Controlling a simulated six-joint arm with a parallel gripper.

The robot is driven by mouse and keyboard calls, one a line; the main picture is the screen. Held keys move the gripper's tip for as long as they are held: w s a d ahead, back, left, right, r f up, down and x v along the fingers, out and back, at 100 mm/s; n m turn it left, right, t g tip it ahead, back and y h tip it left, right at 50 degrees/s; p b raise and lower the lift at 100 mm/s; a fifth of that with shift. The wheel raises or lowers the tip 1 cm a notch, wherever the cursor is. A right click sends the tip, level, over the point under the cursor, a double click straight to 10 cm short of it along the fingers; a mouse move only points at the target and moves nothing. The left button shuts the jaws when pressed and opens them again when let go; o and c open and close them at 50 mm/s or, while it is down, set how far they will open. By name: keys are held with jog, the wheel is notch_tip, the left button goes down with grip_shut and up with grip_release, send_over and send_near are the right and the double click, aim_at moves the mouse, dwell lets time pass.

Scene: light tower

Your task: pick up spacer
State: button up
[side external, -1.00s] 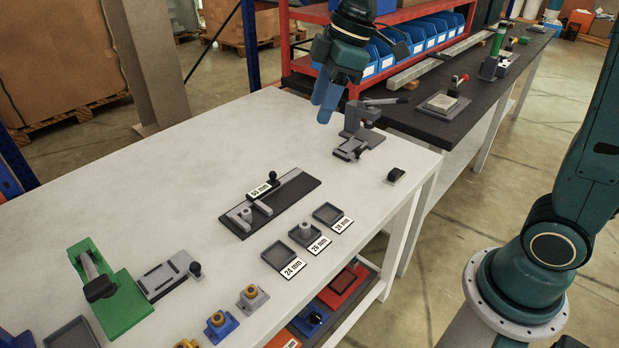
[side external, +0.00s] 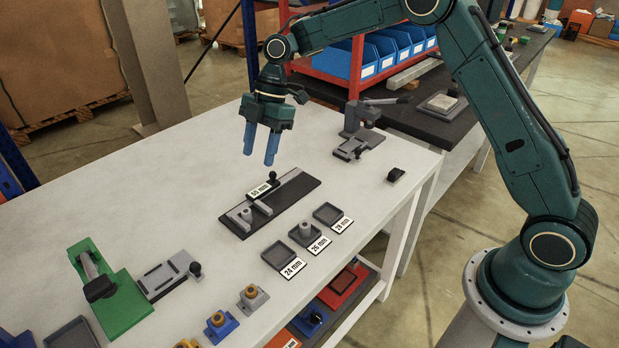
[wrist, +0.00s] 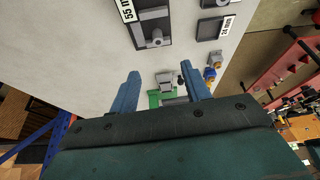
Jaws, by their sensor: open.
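My gripper (side external: 259,159) is open and empty, its blue fingers pointing down above the white table behind the dark gauge plate (side external: 302,192). In the wrist view its fingers (wrist: 160,68) are spread apart with nothing between them. A small grey cylindrical piece (side external: 246,213) stands in the grey jaw end of that plate. It also shows in the wrist view (wrist: 157,38), beyond the fingertips. Another grey round piece (side external: 305,229) sits in the tray marked 26 mm (side external: 292,235). I cannot tell which of them is the spacer.
Trays marked 24 mm (side external: 277,256) and 28 mm (side external: 327,213) look empty. A green press (side external: 122,300), a grey fixture (side external: 167,277) and blocks with orange rings (side external: 218,322) stand at the front left. A grey lever press (side external: 361,120) stands at the back right. The table's left side is clear.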

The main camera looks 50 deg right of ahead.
jog(key=shift+w+f, duration=0.1)
jog(key=shift+f, duration=0.2)
jog(key=shift+f, duration=0.1)
send_over(247, 211)
jog(key=d, duration=0.2)
jog(key=shift+w+d+f, duration=0.1)
jog(key=shift+f, duration=1.85)
jog(key=shift+d+f, duration=0.1)
jog(key=shift+f, duration=1.8)
jog(key=shift+x, duration=2.6)
jog(key=shift+w, duration=0.1)
